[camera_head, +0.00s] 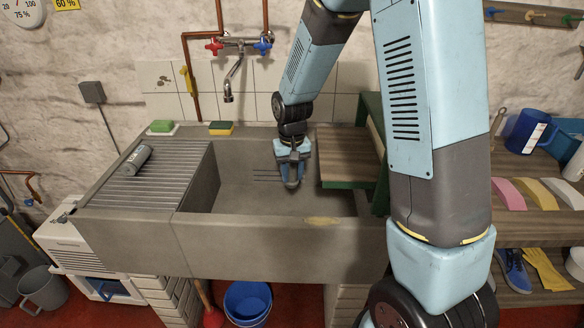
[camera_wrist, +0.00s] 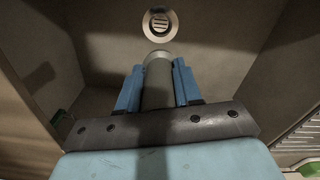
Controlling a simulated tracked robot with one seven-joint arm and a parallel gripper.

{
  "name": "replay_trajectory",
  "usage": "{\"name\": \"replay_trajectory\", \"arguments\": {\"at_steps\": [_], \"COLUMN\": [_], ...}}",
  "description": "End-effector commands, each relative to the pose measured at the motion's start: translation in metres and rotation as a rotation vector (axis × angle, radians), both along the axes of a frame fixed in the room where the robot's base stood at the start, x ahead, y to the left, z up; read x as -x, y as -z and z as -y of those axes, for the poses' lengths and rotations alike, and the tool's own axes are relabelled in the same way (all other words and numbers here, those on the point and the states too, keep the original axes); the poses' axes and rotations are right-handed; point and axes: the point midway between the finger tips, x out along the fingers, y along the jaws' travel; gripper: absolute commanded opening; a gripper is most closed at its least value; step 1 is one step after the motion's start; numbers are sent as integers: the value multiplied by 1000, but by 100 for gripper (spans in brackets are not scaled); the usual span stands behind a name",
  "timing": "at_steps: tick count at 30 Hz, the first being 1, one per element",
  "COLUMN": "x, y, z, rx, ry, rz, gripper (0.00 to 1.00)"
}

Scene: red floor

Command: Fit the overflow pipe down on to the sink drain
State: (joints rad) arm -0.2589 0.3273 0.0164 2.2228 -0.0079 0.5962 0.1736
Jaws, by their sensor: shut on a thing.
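My gripper (camera_head: 291,182) is down inside the stone sink (camera_head: 240,232), pointing into the basin. In the wrist view my gripper (camera_wrist: 158,85) has its blue fingers closed on both sides of a grey round pipe, the overflow pipe (camera_wrist: 158,70). The sink drain (camera_wrist: 159,25), a pale metal ring with a slotted grate, lies on the basin floor beyond the pipe's end in the wrist view. The pipe's end appears just short of the drain's ring there, and the drain is uncovered. The gap in height cannot be told. In the head view the drain cannot be made out.
A ribbed drainboard (camera_head: 130,190) on the left holds a grey cylinder (camera_head: 136,160). Sponges (camera_head: 221,128) lie on the back ledge. A tap (camera_head: 230,85) hangs over the basin's back. A wooden board (camera_head: 346,158) covers the sink's right part, close to my gripper.

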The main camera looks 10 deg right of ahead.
Motion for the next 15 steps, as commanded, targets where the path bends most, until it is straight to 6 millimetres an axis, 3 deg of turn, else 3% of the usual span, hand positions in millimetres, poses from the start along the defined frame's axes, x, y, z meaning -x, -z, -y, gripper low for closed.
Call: {"name": "replay_trajectory", "arguments": {"at_steps": [15], "x": [0], "y": [34], "z": [-1], "rx": [0], "ry": [-1], "rz": [-1], "gripper": [4]}}
